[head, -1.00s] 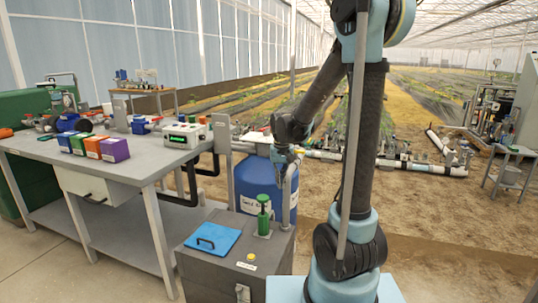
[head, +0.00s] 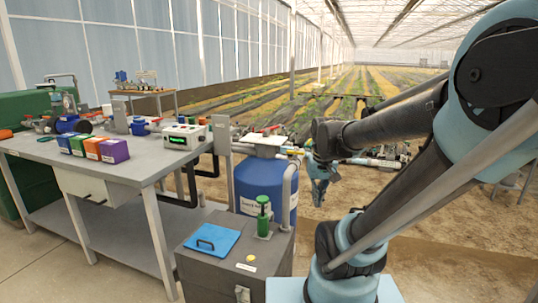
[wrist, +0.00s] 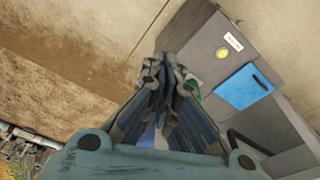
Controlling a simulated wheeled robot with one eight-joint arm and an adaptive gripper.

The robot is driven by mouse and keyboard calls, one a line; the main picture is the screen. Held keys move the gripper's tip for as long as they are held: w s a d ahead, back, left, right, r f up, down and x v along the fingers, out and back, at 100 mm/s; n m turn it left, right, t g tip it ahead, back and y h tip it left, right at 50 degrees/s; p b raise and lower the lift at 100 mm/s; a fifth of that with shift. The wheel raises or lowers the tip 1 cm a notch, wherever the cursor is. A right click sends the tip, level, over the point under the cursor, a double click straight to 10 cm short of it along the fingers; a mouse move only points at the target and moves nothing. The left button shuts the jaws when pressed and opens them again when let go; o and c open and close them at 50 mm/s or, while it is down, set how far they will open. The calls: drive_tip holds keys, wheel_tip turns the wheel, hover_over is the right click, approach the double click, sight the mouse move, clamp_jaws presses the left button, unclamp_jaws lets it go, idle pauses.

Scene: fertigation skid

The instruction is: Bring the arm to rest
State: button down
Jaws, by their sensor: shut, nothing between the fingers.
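My gripper (head: 320,192) hangs pointing down at the end of my arm, to the right of the blue tank (head: 262,185) in the head view. It is apart from the tank and holds nothing. In the wrist view my gripper (wrist: 166,68) shows its fingers together over bare floor, beside the grey cabinet. My arm is bent out to the right and reaches back to the left at about tank height.
A workbench (head: 120,168) with coloured boxes and a meter (head: 184,135) is at left. Open soil lies at right.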

drive_tip(key=s+d+f, duration=0.2)
drive_tip(key=s+f, duration=0.2)
drive_tip(key=s, duration=0.4)
drive_tip(key=shift+d+t, duration=0.3)
drive_tip(key=shift+d, duration=0.1)
